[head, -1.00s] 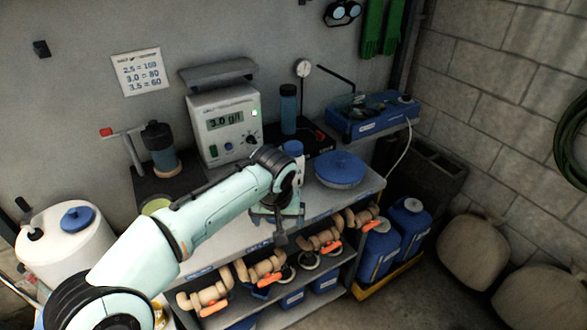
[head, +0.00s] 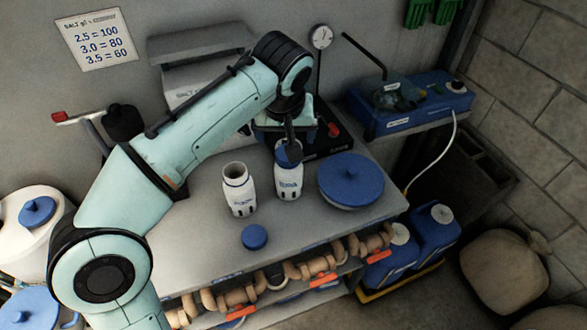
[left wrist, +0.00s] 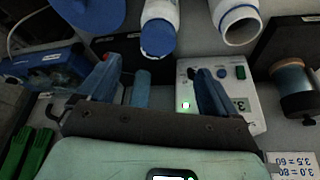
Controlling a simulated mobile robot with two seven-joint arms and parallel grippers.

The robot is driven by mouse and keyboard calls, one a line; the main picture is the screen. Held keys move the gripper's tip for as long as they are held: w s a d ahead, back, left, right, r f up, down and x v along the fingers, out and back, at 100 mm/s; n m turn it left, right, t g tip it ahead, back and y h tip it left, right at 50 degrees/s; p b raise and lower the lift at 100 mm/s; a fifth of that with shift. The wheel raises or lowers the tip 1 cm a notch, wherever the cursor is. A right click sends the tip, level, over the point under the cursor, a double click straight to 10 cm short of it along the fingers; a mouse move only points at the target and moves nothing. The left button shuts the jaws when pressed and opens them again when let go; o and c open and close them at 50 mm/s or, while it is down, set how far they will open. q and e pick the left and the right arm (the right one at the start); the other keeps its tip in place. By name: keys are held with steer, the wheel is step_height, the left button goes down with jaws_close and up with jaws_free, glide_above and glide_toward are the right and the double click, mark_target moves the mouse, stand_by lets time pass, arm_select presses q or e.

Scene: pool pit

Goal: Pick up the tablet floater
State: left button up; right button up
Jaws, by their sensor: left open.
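Two white canisters with slots near the base stand upright on the bench. One has a blue cap (head: 288,181) and the other is open on top (head: 239,192). They also show in the left wrist view, capped (left wrist: 160,28) and open (left wrist: 237,22). These look like tablet floater bodies; I cannot tell for certain which is the floater. A loose blue cap (head: 254,237) lies in front of them. My left gripper (head: 287,147) is open at the capped canister's top, partly hiding it. In the wrist view its fingers (left wrist: 155,70) are apart with nothing held.
A blue domed lid or dish (head: 350,181) sits to the right. A meter box (head: 190,85) is behind my arm, and a blue case (head: 410,102) is at the back right. Orange-handled valves (head: 322,279) line the bench front. The bench's front left is clear.

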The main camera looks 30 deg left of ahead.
arm_select(q)
glide_above(285, 161)
step_height(285, 161, down, 5)
steer(key=shift+r+b, duration=0.15)
steer(key=shift+b, duration=0.25)
steer(key=shift+w+d+b+x, duration=0.1)
steer(key=shift+w+b+x, duration=0.1)
steer(key=shift+x, duration=1.35)
steer(key=shift+w+d+b+x, duration=0.15)
steer(key=shift+w+b+x, duration=0.05)
steer(key=shift+x, duration=1.35)
steer(key=shift+r, duration=0.1)
steer(key=c, duration=1.5)
